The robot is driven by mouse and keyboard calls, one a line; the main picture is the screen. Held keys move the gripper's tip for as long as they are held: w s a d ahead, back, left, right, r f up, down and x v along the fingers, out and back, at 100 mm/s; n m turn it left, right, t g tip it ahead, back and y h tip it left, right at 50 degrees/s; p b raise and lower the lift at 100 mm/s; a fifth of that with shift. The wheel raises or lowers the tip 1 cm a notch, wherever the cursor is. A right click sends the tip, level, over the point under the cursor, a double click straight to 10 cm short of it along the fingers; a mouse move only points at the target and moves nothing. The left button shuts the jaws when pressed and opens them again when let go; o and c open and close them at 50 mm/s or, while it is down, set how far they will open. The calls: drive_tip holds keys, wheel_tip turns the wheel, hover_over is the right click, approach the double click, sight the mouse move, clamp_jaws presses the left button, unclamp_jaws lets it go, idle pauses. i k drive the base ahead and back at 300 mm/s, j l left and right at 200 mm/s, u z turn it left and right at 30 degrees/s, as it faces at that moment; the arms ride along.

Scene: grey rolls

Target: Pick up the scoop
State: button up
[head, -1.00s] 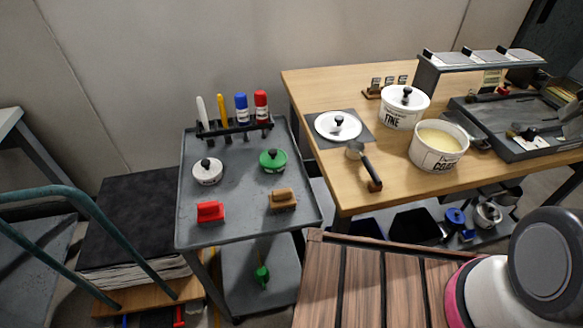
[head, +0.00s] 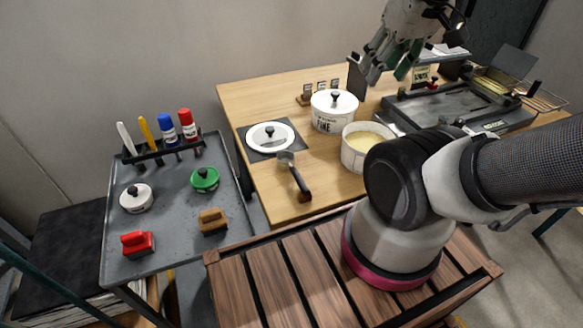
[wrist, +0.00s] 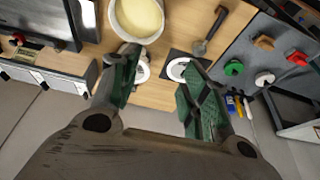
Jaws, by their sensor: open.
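The scoop (head: 294,174) lies on the wooden table near its front left edge, with a metal bowl end and a dark handle pointing towards the front edge. It also shows in the wrist view (wrist: 207,36), beyond the fingers and to the right. My gripper (head: 384,62) is high over the back right of the table, well away from the scoop. In the wrist view my gripper (wrist: 160,88) has its two green-padded fingers wide apart with nothing between them.
A white lid (head: 270,137) lies on a dark mat behind the scoop. A lidded white pot (head: 333,112) and an open tub of pale contents (head: 358,156) stand to the right. A grey cart (head: 165,215) with blocks and markers stands at left.

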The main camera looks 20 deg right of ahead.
sight(285, 159)
drive_tip(key=k, duration=0.15)
drive_tip(key=k+z, duration=0.35)
drive_tip(key=k+l+z, duration=0.1)
drive_tip(key=z, duration=0.25)
drive_tip(key=i+j+z, duration=0.1)
drive_tip(key=z, duration=0.25)
drive_tip(key=j+z, duration=0.35)
drive_tip(key=i+j+z, duration=0.1)
drive_tip(key=j+z, duration=0.15)
drive_tip(key=z, duration=0.15)
drive_tip(key=i, duration=0.3)
drive_tip(key=k+j, duration=0.1)
drive_tip(key=k, duration=0.3)
drive_tip(key=k+u, duration=0.15)
drive_tip(key=k, duration=0.2)
